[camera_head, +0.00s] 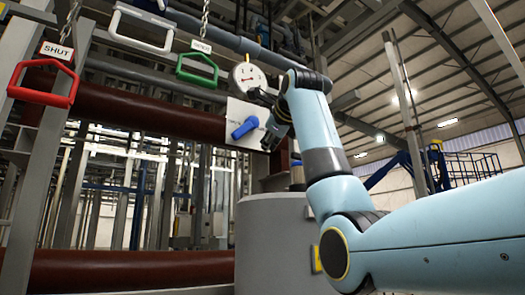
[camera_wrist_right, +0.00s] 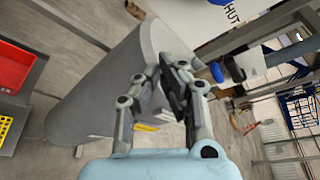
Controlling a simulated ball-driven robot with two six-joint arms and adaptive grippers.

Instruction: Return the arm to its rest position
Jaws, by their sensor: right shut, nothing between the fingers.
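My light-blue right arm (camera_head: 312,125) comes in from the right and bends upward in the head view. Its gripper (camera_head: 274,128) is just right of a blue lever (camera_head: 245,128) on a white panel (camera_head: 236,112); whether they touch is unclear. In the right wrist view the gripper (camera_wrist_right: 172,88) has its fingers together with nothing between them. My left gripper is not in view.
A red SHUT handle (camera_head: 44,84), a green handle (camera_head: 197,69) and a white handle (camera_head: 142,29) hang at upper left. A round gauge (camera_head: 249,77) is above the panel. A grey cylinder (camera_head: 280,245) stands below; a red bin (camera_wrist_right: 15,66) shows at the wrist view's left.

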